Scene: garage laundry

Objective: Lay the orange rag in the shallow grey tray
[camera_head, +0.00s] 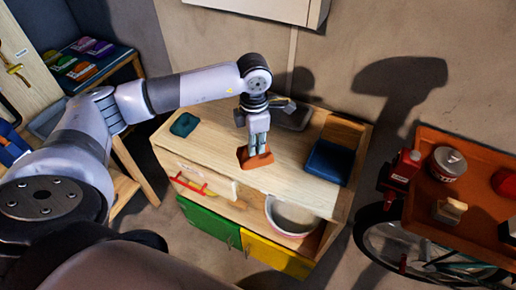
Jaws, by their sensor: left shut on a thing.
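My left gripper (256,149) points down over the wooden cabinet top, its fingers shut on the orange rag (255,161). The rag is small and spreads out on both sides below the fingertips, at or just above the wood; I cannot tell whether it touches. The shallow grey tray (295,118) lies behind and right of the gripper, near the wall. The gripper hides part of the tray's left side. My right gripper is not in view.
A dark blue folded cloth (328,161) lies at the cabinet's right end, and a teal item (184,124) at its left. A white basin (290,217) sits on the shelf below.

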